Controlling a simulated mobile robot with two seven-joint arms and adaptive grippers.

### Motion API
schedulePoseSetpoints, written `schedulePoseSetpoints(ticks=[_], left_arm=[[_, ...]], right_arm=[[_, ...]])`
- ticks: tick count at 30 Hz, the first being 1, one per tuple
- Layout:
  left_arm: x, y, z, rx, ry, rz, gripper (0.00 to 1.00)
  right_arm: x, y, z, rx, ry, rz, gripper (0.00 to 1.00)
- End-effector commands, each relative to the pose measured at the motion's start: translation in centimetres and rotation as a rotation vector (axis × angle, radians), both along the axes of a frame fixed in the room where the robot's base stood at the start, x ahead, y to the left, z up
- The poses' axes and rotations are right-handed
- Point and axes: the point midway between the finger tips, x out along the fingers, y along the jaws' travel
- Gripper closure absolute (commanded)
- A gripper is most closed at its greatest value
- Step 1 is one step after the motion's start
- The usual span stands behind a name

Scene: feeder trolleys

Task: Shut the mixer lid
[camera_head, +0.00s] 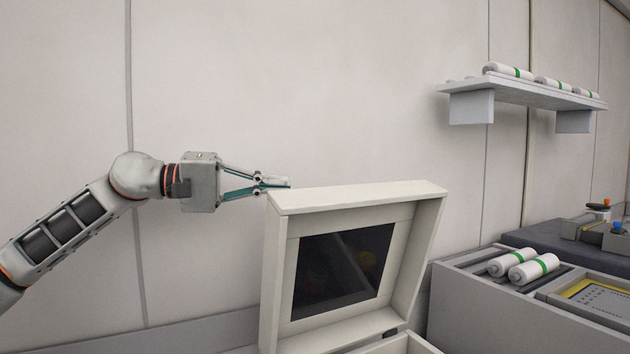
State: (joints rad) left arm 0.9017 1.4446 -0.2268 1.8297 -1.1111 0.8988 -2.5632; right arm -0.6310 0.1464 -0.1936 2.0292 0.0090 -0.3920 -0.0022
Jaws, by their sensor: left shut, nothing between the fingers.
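The mixer lid (354,197) is a cream frame with a dark window (342,271). It stands raised and tilted, open above the mixer body (398,344), of which only a small part shows at the bottom edge. My left gripper (288,183) comes in from the left and is shut and empty. Its fingertips are at the top left corner of the lid; I cannot tell whether they touch it. My right gripper is not in view.
A wall shelf (545,97) with several white and green cylinders is at the upper right. A grey trolley (480,310) with two similar cylinders (523,264) stands right of the mixer. Behind it is a dark worktop (545,236) with small devices. The wall above the lid is clear.

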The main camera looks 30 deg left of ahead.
Motion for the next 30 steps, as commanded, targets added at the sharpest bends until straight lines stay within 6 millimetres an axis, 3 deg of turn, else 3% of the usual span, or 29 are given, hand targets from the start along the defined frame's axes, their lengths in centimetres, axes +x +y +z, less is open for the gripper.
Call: schedulePoseSetpoints(ticks=[1,13,30], left_arm=[[0.1,-0.8,1.1,-0.001,-0.011,-0.008,1.00],[4.9,-5.0,0.0,0.000,-0.003,-0.004,1.00],[5.6,-5.6,-0.5,0.002,-0.002,-0.001,1.00]], right_arm=[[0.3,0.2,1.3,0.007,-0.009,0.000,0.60],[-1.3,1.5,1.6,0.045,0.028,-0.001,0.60],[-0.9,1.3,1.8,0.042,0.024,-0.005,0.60]])
